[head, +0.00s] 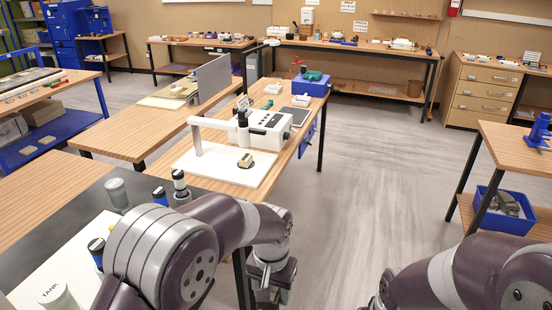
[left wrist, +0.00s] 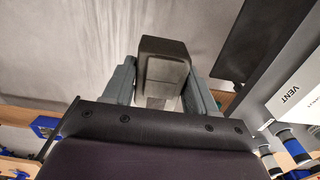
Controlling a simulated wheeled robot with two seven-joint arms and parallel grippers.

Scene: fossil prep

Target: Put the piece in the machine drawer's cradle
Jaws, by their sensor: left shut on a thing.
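My left gripper (head: 271,280) hangs past the near end of the middle bench in the head view. In the left wrist view its two grey fingers (left wrist: 160,88) are shut on a dark, blocky piece (left wrist: 165,50), one finger on each side. The piece is hard to make out in the head view. A white machine (head: 268,128) with a black upright head stands on the middle bench. I cannot make out an open drawer or its cradle. My right gripper (head: 378,294) shows only in part at the bottom edge, and its jaws cannot be read.
A small tan block on a dark base (head: 245,160) sits on a white board (head: 212,166) beside the machine. Dark-capped containers and a jar marked TANK (head: 57,296) stand at near left. A blue bin (head: 505,211) is on the right shelf. The central floor is clear.

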